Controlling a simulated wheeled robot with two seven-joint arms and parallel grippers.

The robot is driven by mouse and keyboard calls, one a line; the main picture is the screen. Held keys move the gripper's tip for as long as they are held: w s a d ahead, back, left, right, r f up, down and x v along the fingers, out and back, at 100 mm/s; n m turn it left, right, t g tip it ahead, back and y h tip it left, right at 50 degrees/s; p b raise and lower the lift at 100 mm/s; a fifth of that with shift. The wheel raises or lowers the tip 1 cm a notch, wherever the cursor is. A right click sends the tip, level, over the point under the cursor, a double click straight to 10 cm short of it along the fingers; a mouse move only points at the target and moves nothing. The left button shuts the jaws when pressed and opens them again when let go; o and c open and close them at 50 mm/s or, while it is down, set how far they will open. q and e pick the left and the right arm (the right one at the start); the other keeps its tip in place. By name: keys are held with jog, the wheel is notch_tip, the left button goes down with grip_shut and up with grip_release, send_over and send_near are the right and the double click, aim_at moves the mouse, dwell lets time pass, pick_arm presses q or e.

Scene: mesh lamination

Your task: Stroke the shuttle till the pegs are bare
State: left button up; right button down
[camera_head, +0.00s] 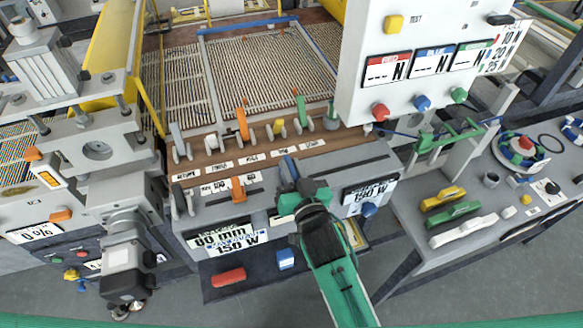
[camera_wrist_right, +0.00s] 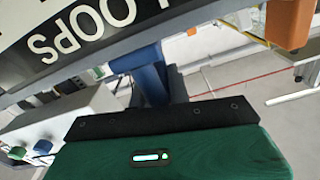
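My right gripper (camera_head: 293,198) reaches up from the bottom to the grey control ledge (camera_head: 333,165). It is at a blue upright handle (camera_head: 289,168), close against it. In the right wrist view the blue handle (camera_wrist_right: 150,78) stands just beyond the gripper's black pad (camera_wrist_right: 160,118). The fingertips are hidden, so I cannot tell whether they are closed on it. I cannot tell which part is the shuttle, and no pegs can be made out clearly. My left gripper is not in view.
Several coloured levers, including an orange one (camera_head: 242,124), stand behind the ledge before a slatted mesh bed (camera_head: 262,72). A white panel (camera_head: 400,105) with coloured buttons rises at right. Yellow, green and white long pieces lie on the side table (camera_head: 410,240). Grey machinery (camera_head: 97,150) fills the left.

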jog(key=shift+w+d+r+p, duration=0.15)
jog(key=shift+d+p, duration=0.15)
jog(key=shift+d, duration=0.25)
jog(key=w+d, duration=0.1)
jog(key=d, duration=0.1)
jog(key=w+d+p, duration=0.1)
jog(key=d, duration=0.2)
jog(key=d+p, duration=0.1)
jog(key=d, duration=0.2)
jog(key=shift+w+d, duration=0.15)
jog(key=shift+w, duration=0.25)
jog(key=w+d, duration=0.1)
jog(key=d, duration=0.3)
jog(key=w+d, duration=0.2)
jog(key=d, duration=0.2)
jog(key=w+d, duration=0.1)
jog(key=d, duration=0.4)
jog(key=shift+w+d, duration=0.1)
jog(key=shift+w, duration=0.05)
jog(key=shift+w+d, duration=0.15)
jog(key=shift+d, duration=0.3)
jog(key=c, duration=1.6)
grip_release()
jog(key=shift+o, duration=1.2)
jog(key=shift+d, duration=0.2)
